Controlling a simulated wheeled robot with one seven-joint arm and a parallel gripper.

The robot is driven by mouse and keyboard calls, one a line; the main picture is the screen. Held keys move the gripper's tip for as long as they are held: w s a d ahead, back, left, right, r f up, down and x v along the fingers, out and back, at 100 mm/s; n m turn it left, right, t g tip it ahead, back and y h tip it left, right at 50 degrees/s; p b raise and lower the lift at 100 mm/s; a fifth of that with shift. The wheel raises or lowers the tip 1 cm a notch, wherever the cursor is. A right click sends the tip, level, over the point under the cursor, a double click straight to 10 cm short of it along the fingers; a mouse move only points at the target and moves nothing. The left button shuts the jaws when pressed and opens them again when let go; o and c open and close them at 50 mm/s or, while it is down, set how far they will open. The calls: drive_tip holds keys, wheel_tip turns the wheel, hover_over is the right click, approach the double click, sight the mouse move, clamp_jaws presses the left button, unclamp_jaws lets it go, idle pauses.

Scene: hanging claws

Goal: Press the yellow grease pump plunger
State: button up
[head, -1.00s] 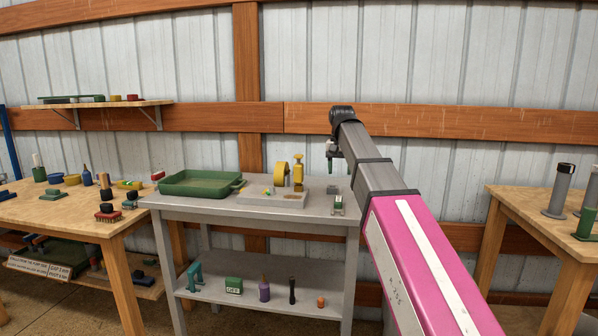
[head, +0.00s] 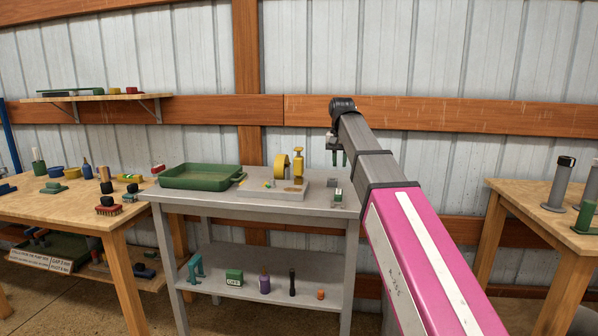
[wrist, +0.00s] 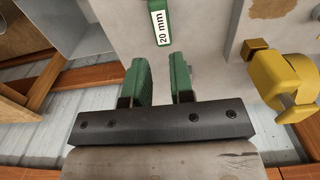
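The yellow grease pump (head: 298,166) stands upright on a grey plate on the grey bench, its plunger knob on top. In the wrist view a yellow body with a rounded end, apparently the pump (wrist: 283,82), is at the right edge, partly cut off. My gripper (head: 339,158) is to the right of the pump in the head view, above the bench and apart from the pump. In the wrist view my gripper (wrist: 160,75) shows two green fingers spread apart with nothing between them.
A yellow ring (head: 281,166) stands just left of the pump. A green tray (head: 200,190) is farther left on the bench. A small green block (wrist: 162,22) marked "20 mm" lies beyond my fingertips. The corrugated wall (head: 410,50) is behind.

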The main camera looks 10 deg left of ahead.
drive_tip(key=shift+t, duration=0.9)
drive_tip(key=w+a+r, duration=0.1)
drive_tip(key=a+r, duration=0.1)
drive_tip(key=r, duration=0.1)
drive_tip(key=w+a+r, duration=0.1)
drive_tip(key=a+r, duration=0.2)
drive_tip(key=w+a+r, duration=0.2)
drive_tip(key=r, duration=0.1)
drive_tip(key=shift+a+r, duration=0.35)
clamp_jaws()
drive_tip(key=w+a+r+t, duration=0.1)
drive_tip(key=a+r, duration=0.5)
drive_tip(key=r, duration=0.3)
drive_tip(key=shift+w+a+t, duration=0.2)
drive_tip(key=shift+a+t, duration=0.1)
drive_tip(key=shift+a, duration=0.05)
